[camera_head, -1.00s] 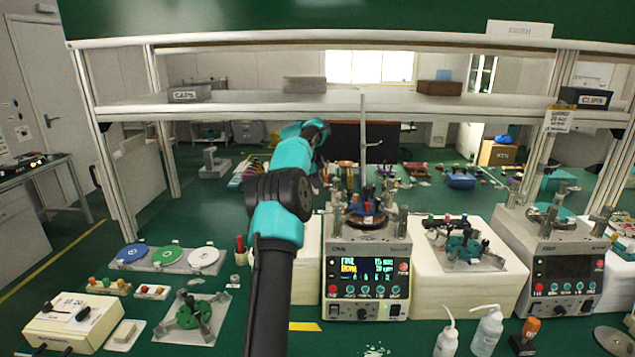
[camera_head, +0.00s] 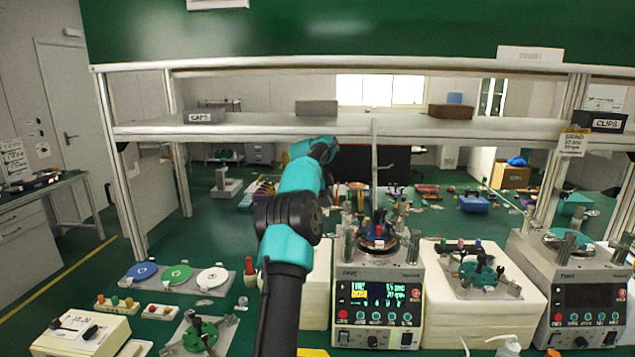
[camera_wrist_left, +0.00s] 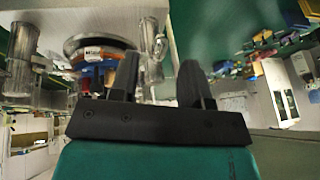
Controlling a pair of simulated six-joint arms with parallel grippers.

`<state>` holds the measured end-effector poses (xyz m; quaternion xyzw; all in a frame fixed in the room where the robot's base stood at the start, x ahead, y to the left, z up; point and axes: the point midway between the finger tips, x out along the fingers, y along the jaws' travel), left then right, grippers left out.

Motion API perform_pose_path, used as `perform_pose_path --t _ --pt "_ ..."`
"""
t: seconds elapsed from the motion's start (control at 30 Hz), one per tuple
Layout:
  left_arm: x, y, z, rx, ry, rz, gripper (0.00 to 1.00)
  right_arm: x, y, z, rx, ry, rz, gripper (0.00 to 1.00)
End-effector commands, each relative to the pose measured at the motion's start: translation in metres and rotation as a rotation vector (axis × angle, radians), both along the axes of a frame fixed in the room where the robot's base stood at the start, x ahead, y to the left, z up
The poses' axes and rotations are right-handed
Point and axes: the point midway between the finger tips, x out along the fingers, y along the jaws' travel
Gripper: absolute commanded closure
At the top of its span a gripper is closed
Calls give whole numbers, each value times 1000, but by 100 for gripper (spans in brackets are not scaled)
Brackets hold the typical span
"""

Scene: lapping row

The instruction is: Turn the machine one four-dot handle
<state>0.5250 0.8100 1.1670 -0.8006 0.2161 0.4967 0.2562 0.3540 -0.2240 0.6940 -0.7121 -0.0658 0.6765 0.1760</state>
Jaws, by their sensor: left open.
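The left lapping machine (camera_head: 378,300) has a lit display and stands right of my left arm. On its plate is a fixture with blue, red and orange parts (camera_head: 377,232), which also shows in the left wrist view (camera_wrist_left: 97,62), left of the fingers. Dots on any handle are too small to make out, and I cannot tell which part is the four-dot handle. My left gripper (camera_wrist_left: 157,82) is open, with nothing visible between its two dark fingers. It looks apart from the fixture. In the head view its fingertips are hard to make out. My right gripper is not in view.
Metal posts (camera_head: 349,245) stand around the machine's plate. A white block (camera_head: 482,300) bearing a green fixture adjoins it on the right, then a second machine (camera_head: 580,295) with a dark display. A shelf (camera_head: 270,128) spans above. Coloured discs (camera_head: 176,274) lie at left.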

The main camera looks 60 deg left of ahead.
Motion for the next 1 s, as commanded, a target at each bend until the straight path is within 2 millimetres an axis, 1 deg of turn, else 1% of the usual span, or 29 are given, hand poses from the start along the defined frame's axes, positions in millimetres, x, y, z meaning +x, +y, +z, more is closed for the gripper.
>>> perform_pose_path --t 0.2,0.43,0.7,1.0 --pt "-17 5 37 3 -2 2 57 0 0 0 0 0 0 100" --pt "-31 8 68 2 -2 2 57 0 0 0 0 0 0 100" --pt "-38 9 84 1 -1 1 57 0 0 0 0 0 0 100" --pt "-40 9 87 0 0 0 57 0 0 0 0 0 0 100"
